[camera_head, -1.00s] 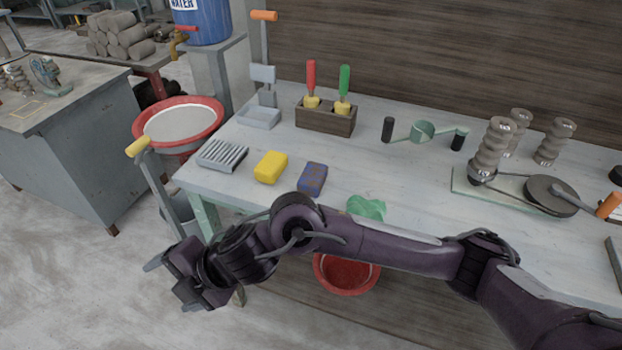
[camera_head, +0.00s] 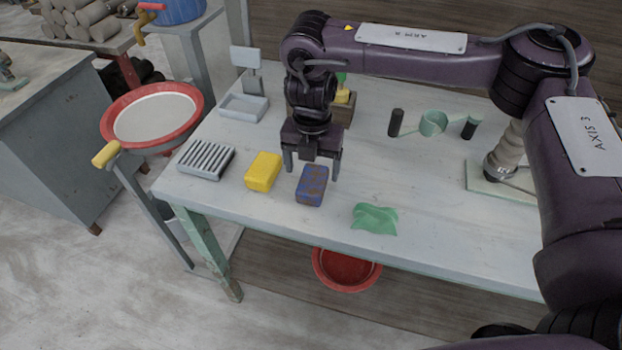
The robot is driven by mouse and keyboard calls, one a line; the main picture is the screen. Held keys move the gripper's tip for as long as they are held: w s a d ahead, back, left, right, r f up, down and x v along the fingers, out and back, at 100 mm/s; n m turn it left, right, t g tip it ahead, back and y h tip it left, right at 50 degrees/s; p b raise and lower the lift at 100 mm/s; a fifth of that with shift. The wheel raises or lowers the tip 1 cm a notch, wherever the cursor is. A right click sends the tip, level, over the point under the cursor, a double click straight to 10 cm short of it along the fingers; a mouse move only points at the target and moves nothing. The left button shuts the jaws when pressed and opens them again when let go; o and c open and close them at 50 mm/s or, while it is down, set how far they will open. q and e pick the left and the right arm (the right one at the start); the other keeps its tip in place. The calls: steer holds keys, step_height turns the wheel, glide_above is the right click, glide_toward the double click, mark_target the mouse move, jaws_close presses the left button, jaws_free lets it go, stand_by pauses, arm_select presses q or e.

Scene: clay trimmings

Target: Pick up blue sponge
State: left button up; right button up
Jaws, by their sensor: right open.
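The blue sponge (camera_head: 311,186), with brown stains, lies on the pale table between a yellow sponge (camera_head: 262,172) and a green piece (camera_head: 374,218). My right gripper (camera_head: 312,172) points down just above and behind the blue sponge in the picture. Its two fingers are apart, with nothing seen between them. I cannot tell how high the fingertips are above the table. My left gripper is not in view.
A grey ribbed rack (camera_head: 206,160) sits left of the yellow sponge. A grey tray stand (camera_head: 244,106) and a wooden tool block stand behind. A green tool with black grips (camera_head: 432,123) lies to the right. The table's front edge is near the green piece.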

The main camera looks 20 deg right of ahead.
mark_target(313, 178)
steer(key=shift+w+d+f+p, duration=0.15)
steer(key=shift+f+p, duration=0.3)
steer(key=shift+f, duration=0.7)
steer(key=shift+w+d+f, duration=0.1)
steer(key=shift+w+f, duration=0.05)
steer(key=shift+f, duration=1.5)
steer(key=c, duration=0.6)
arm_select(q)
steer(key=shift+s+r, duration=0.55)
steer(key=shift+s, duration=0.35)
arm_select(e)
steer(key=c, duration=0.5)
